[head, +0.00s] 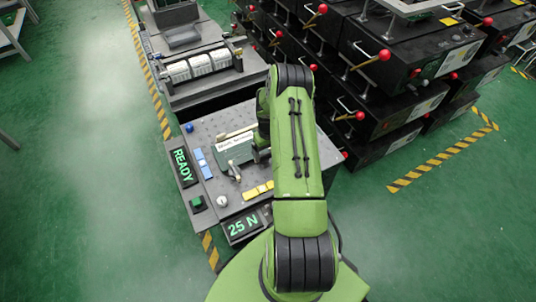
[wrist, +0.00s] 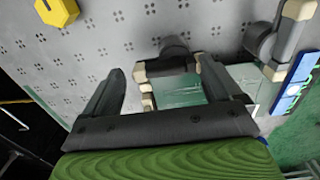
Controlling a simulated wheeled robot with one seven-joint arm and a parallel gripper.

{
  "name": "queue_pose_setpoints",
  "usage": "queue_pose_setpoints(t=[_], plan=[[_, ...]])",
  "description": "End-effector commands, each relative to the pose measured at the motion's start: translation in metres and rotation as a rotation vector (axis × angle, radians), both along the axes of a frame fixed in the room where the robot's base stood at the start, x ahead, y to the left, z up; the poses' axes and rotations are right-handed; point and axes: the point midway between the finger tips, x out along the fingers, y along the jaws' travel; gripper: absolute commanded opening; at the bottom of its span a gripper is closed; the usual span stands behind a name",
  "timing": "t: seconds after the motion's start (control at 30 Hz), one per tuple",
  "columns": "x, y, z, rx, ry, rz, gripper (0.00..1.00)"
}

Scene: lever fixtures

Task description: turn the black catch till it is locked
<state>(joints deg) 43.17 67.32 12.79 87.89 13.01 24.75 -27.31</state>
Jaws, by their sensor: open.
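The grey perforated panel (head: 205,125) carries a grey-green fixture (head: 238,152) with a white label, left of my arm. A small dark lever-like part (head: 234,171) shows at its lower edge; I cannot tell if it is the black catch. In the wrist view, a dark rounded part (wrist: 175,46) and beige-ended pieces sit by a greenish block (wrist: 178,90), just beyond and between my fingers. My gripper (wrist: 160,65) is open, its two dark fingers apart, with no clear grip on anything. The arm hides the gripper in the head view. The catch's angle is unclear.
The panel also bears a READY display (head: 182,167), a 25 N display (head: 243,226), a green button (head: 197,203), blue blocks (head: 203,163) and yellow blocks (head: 257,190). Black boxes with red-knobbed levers (head: 384,55) stand at right. Another dark, beige-ended part (wrist: 268,40) is right of my fingers.

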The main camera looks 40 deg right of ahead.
Motion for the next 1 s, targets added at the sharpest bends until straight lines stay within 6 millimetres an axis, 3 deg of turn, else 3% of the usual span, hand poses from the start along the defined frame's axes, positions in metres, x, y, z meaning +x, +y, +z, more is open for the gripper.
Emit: queue_pose_setpoints(t=[0.33,0.7,1.0], plan=[[0.0001,-0.0001,-0.0068,0.0,0.0,0.0,0.9],[0.0001,0.0,-0.0065,0.0,0.0,0.0,0.35],[-0.0005,0.0005,-0.0063,0.0,0.0,-0.042,0.35]])
